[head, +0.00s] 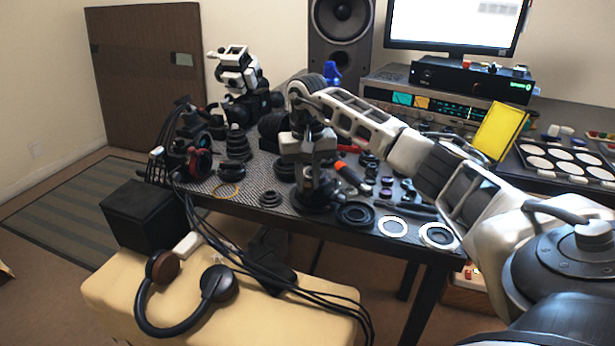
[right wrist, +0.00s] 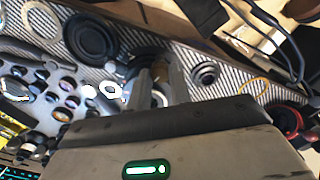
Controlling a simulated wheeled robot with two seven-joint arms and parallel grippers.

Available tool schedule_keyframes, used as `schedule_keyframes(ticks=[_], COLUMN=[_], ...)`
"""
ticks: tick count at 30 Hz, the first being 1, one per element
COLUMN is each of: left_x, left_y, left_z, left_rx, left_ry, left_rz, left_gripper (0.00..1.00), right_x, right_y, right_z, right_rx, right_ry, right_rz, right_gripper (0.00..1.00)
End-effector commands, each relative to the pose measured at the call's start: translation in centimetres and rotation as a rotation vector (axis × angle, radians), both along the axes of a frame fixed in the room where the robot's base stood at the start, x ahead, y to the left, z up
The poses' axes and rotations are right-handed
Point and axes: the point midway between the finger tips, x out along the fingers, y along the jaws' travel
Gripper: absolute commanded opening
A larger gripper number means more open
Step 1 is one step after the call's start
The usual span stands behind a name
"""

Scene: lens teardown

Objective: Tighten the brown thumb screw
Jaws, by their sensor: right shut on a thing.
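My right gripper (head: 313,185) points down over the dark mat on the table, just above a black round lens part (head: 313,208). In the right wrist view its two fingers (right wrist: 160,82) are close together over a dark round part (right wrist: 150,58). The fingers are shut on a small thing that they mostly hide. My left gripper is not in view.
Black lens rings stand around the gripper, with a large ring (head: 356,215) to its right and a stepped stack (head: 270,199) to its left. An orange-handled tool (head: 350,175) lies close by. White rings (head: 391,226) lie near the front edge. Headphones (head: 185,290) rest on a stool.

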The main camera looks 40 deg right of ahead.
Motion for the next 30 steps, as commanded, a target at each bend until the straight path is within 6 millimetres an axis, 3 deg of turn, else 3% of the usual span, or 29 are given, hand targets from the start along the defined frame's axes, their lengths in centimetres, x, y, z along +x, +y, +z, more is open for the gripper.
schedule_keyframes(ticks=[8,30], left_x=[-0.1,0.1], left_y=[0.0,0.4], left_z=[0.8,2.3], left_rx=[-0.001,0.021], left_ry=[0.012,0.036], left_rz=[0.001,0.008], left_gripper=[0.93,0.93], right_x=[0.0,0.1], right_y=[-0.1,-0.1], right_z=[0.4,0.3], right_rx=[-0.001,-0.001], right_ry=[0.0,-0.003], right_rz=[-0.148,-0.834], right_gripper=[0.0,0.0])
